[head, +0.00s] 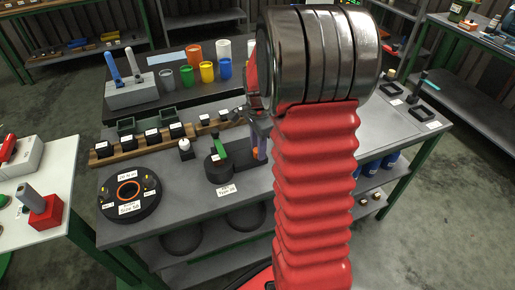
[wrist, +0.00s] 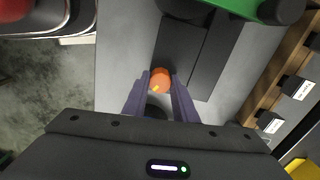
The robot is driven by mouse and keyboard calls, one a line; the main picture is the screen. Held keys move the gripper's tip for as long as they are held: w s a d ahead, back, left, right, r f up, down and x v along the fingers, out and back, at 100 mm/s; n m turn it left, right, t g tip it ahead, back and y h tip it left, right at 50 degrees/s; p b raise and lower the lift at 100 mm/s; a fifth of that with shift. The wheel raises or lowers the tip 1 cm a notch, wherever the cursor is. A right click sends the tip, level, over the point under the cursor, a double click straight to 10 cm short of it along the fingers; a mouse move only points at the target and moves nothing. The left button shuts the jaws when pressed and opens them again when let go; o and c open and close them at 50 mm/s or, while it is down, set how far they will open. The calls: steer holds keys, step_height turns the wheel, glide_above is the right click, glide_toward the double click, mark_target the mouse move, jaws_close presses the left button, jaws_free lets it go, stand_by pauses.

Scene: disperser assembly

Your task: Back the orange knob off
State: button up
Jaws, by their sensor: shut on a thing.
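The orange knob (wrist: 161,77) is round and carries a yellow mark. In the wrist view it sits between the two purple fingers of my gripper (wrist: 160,86), which is shut on it. In the head view my gripper (head: 259,143) reaches down beside the black stand with the green part (head: 221,147), and a bit of orange shows at its fingers. The green part also shows at the top of the wrist view (wrist: 258,8), beyond a dark block (wrist: 188,52) next to the knob. My arm hides part of this area in the head view.
A round black base (head: 129,193) with an orange ring lies at the bench's left. A wooden rack (head: 105,152) with several black blocks runs behind. Coloured cups (head: 207,71) stand farther back. The bench's front edge is close to the stand.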

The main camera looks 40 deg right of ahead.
steer(key=shift+w, duration=0.1)
stand_by(0.3)
steer(key=n, duration=1)
steer(key=shift+w, duration=0.1)
steer(key=n, duration=0.3)
steer(key=shift+r+n, duration=0.1)
steer(key=shift+n, duration=0.2)
steer(key=n, duration=0.4)
steer(key=shift+w, duration=0.1)
steer(key=n, duration=0.4)
